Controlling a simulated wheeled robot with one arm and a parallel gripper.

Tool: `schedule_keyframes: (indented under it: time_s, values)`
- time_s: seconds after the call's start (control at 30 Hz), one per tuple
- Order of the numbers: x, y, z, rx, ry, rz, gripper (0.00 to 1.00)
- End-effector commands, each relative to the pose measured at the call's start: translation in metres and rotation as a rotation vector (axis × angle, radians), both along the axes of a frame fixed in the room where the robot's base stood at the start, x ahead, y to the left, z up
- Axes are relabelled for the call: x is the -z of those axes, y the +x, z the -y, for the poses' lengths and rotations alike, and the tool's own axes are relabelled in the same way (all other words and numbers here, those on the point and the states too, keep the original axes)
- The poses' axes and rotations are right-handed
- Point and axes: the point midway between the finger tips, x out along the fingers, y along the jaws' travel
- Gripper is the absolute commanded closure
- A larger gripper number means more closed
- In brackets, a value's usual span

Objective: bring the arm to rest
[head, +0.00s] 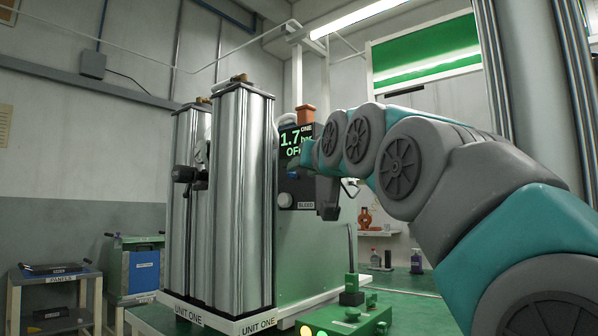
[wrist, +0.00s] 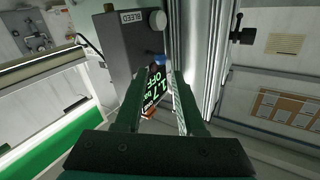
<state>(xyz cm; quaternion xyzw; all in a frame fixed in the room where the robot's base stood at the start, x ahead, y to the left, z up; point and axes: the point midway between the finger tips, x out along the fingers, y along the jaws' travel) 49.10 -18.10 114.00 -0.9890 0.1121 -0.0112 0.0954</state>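My gripper (wrist: 158,72) shows in the wrist view with its two green fingers apart and nothing between them. Past the fingers is the dark control box with its lit display (wrist: 155,92), which appears upside down. In the head view my arm reaches from the right towards this display (head: 293,140), which reads 1.7 bar and "OF", partly covered by the arm. The fingers cannot be made out clearly there. I cannot tell whether they touch the box.
Tall shiny columns (head: 243,200) labelled UNIT ONE stand left of my arm, close by. A BLEED knob (head: 284,200) is on the box. A green box with lit buttons (head: 345,318) is low in front. Carts (head: 55,275) stand at the left.

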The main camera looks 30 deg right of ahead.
Motion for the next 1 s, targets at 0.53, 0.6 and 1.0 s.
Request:
schedule_keyframes:
  time_s: [0.53,0.6,1.0]
  values:
    - [0.000,-0.016,-0.003,0.001,0.001,0.001,0.61]
    - [0.000,-0.016,-0.003,0.001,0.001,0.001,0.61]
    - [0.118,0.013,-0.063,-0.102,-0.003,-0.318,0.61]
